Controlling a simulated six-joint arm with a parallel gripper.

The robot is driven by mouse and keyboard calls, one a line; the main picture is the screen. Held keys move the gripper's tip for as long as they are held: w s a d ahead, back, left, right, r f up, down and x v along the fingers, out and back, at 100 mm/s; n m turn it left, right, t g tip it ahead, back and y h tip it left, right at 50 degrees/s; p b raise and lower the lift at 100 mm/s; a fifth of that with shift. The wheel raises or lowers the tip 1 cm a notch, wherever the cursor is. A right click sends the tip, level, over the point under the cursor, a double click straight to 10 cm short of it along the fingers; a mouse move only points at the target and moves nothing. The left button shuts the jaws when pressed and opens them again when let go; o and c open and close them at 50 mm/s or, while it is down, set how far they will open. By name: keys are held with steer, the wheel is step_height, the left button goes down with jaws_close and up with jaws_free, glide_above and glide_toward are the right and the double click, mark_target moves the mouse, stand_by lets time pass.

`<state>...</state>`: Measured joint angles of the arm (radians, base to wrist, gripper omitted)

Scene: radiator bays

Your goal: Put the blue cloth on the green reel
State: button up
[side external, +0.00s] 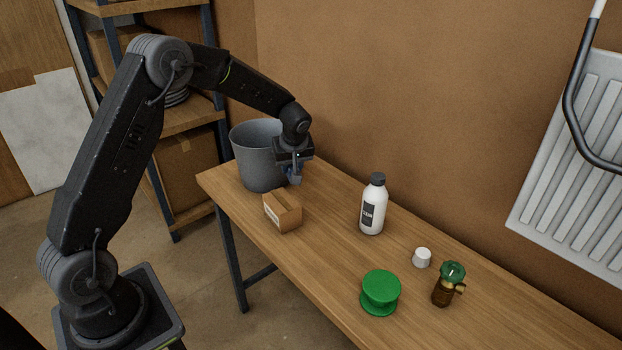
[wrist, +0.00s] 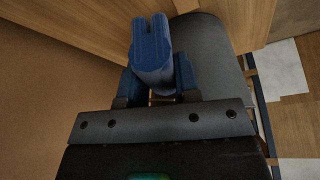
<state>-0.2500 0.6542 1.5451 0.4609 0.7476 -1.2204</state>
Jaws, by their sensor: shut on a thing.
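The blue cloth (wrist: 152,62) is folded and held between my gripper's fingers in the wrist view; in the side view it is a small blue patch, partly hidden by the gripper. My gripper (side external: 292,180) is shut on it, at the right side of the grey bucket near the far left end of the table. My gripper also shows in the wrist view (wrist: 158,88). The green reel (side external: 380,291) stands upright on the table near its front edge, well to the right of my gripper. Its top looks bare.
A small cardboard box (side external: 283,212) sits in front of the grey bucket (side external: 256,156). A white bottle (side external: 372,207) stands between my gripper and the reel. A white cup-like piece (side external: 422,257) and a brown bottle with a green top (side external: 445,289) are right of the reel.

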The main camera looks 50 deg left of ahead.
steer(key=shift+s+a+r, duration=0.2)
steer(key=shift+a, duration=0.1)
steer(key=shift+d+r, duration=0.1)
steer(key=s+d+r+m+t+h, duration=0.1)
steer(key=s+d+r+m+h, duration=0.15)
steer(key=d+m, duration=0.75)
steer(key=s+d+r+m+t+h, duration=0.2)
steer(key=s+d+r+m, duration=0.15)
steer(key=d, duration=1.25)
glide_toward(387, 279)
steer(key=shift+w+a+f, duration=0.1)
steer(key=shift+w+a, duration=0.15)
steer(key=shift+w, duration=0.85)
steer(key=shift+d+f, duration=0.35)
steer(key=shift+d, duration=0.15)
steer(key=shift+f, duration=1.95)
